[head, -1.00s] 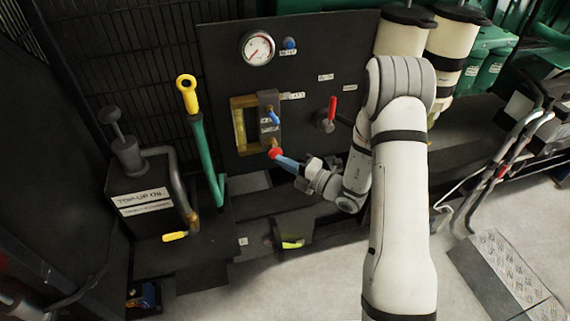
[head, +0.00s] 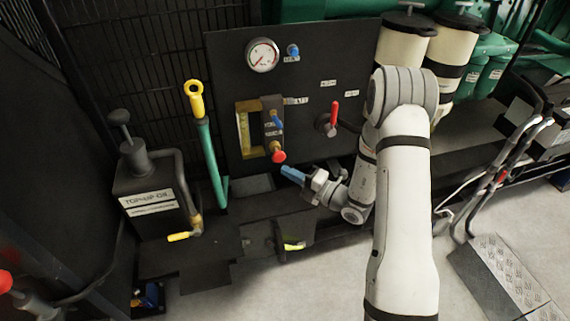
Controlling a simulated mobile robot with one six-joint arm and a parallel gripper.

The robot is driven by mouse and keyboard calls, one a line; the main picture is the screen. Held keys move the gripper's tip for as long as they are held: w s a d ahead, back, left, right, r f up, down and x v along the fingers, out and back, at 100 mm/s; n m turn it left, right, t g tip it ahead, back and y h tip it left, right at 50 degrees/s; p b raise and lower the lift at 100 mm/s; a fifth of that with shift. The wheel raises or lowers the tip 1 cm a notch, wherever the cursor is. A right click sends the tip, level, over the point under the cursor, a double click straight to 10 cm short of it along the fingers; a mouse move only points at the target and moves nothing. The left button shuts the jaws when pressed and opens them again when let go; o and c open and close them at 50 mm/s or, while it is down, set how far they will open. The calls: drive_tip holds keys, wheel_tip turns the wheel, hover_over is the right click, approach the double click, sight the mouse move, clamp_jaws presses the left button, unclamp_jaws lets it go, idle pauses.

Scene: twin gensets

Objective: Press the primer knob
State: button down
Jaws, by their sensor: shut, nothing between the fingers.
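A round red knob (head: 278,156) on a brass stem sticks out at the lower end of a dark block (head: 273,118) on the black panel. It looks like the primer knob, but the labels near it are too small to read surely. My gripper (head: 284,170) has blue fingers, which are shut and empty. Its tips are just below and right of the red knob, with a small gap in the picture. No part of the knob's face is hidden.
Above the knob are a small blue lever (head: 276,122), a gauge (head: 262,55) and a blue button (head: 293,50). A red-handled valve (head: 333,118) is to the right. A green lever with a yellow grip (head: 195,100) and a top-up oil tank (head: 150,185) stand left.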

drive_tip(key=v, duration=0.9)
drive_tip(key=shift+w+d, duration=0.1)
idle(0.8)
drive_tip(key=s+b, duration=0.2)
drive_tip(key=b, duration=0.1)
drive_tip(key=shift+s+d+b, duration=0.1)
drive_tip(key=shift+d+b, duration=0.2)
approach(278, 154)
drive_tip(key=s+a+f, duration=0.1)
drive_tip(key=a+f, duration=0.1)
drive_tip(key=a, duration=0.3)
drive_tip(key=shift+w+a+r+b, duration=0.2)
drive_tip(key=shift+w+b, duration=0.15)
drive_tip(key=shift+w, duration=0.55)
drive_tip(key=shift+w+a+r+b, duration=0.15)
drive_tip(key=shift+w+b, duration=0.15)
drive_tip(key=shift+w, duration=0.6)
